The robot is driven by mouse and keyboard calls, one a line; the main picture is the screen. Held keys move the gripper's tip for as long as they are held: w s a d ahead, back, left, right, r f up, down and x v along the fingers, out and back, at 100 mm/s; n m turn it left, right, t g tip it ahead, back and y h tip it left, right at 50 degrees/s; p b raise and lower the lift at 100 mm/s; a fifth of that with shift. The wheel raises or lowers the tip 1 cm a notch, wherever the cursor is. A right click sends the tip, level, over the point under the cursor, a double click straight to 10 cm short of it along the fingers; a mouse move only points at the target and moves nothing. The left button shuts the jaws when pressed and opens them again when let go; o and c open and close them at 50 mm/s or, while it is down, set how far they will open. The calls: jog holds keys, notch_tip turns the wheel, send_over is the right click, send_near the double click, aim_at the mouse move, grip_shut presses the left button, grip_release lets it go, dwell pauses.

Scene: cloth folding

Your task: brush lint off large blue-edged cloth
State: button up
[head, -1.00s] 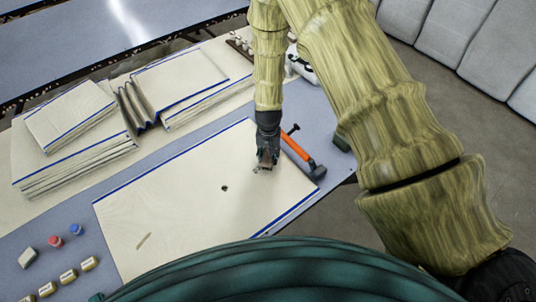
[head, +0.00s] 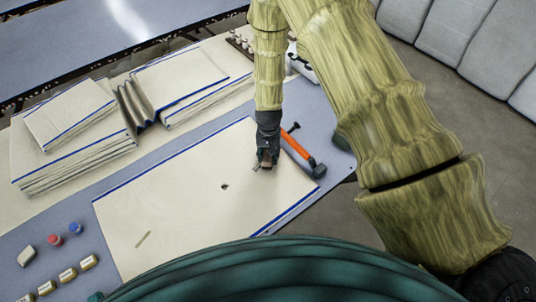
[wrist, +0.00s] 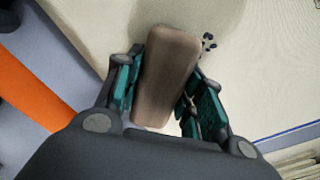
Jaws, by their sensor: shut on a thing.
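The large blue-edged cloth (head: 190,220) lies flat on the table, with blue lines along its far and right edges. My gripper (head: 266,160) is over its far right part. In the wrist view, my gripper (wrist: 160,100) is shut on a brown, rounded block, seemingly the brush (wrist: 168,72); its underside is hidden. A small cluster of dark lint (wrist: 208,41) lies on the cloth beside the block. A dark spot (head: 224,187) is near the cloth's middle, and a thin tan strip (head: 143,239) lies near its lower left.
An orange-handled tool (head: 296,147) lies close to the right of my gripper. Folded cloth stacks (head: 75,165) stand at the back left. Several small bottles (head: 68,275), red and blue spools and a pale block are at the lower left.

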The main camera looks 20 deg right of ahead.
aim_at(251, 172)
jog(key=shift+f+b, duration=0.3)
jog(key=shift+f, duration=0.3)
dwell(0.3)
jog(key=shift+s+a+r, duration=0.1)
jog(key=shift+s+a, duration=0.1)
jog(key=shift+a, duration=0.45)
jog(key=shift+s+a, duration=0.25)
jog(key=shift+a, duration=0.35)
jog(key=shift+s+a+r, duration=0.1)
jog(key=shift+s+a, duration=0.1)
jog(key=shift+a, duration=0.45)
jog(key=shift+s+a+f+p, duration=0.1)
jog(key=shift+s+a, duration=0.1)
jog(key=shift+a, duration=0.45)
jog(key=shift+s+a+f+p, duration=0.15)
jog(key=shift+s+a, duration=0.1)
jog(key=shift+a, duration=0.35)
jog(key=shift+s+a+r+p, duration=0.1)
jog(key=shift+s+a, duration=0.1)
jog(key=shift+a, duration=0.55)
